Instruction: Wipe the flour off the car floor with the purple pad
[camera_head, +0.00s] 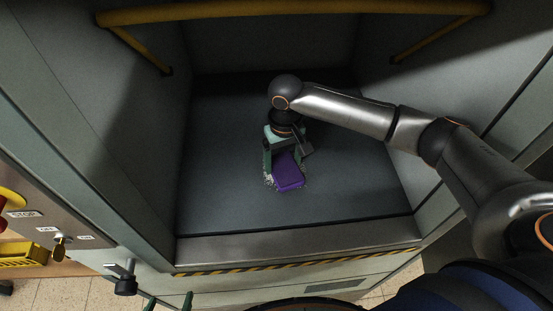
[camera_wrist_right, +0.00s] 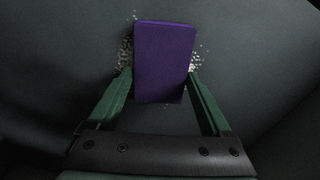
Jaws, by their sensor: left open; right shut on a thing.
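The purple pad (camera_head: 288,172) lies on or just above the dark grey car floor (camera_head: 350,175), near its middle. My right gripper (camera_head: 284,160) reaches down over it and is shut on the pad. In the right wrist view the pad (camera_wrist_right: 164,55) sits between the two green fingers (camera_wrist_right: 158,90). White flour (camera_head: 268,182) shows as specks around the pad's left, lower and right edges. In the wrist view flour (camera_wrist_right: 124,54) lies at both sides of the pad; any under it is hidden. My left gripper (camera_head: 170,302) shows only its green fingertips at the bottom edge, apart and empty.
Grey walls enclose the car floor, with a yellow rail (camera_head: 290,11) along the back. A sill with a yellow-black striped edge (camera_head: 290,261) lies in front. A control panel with a key (camera_head: 60,246) stands at left.

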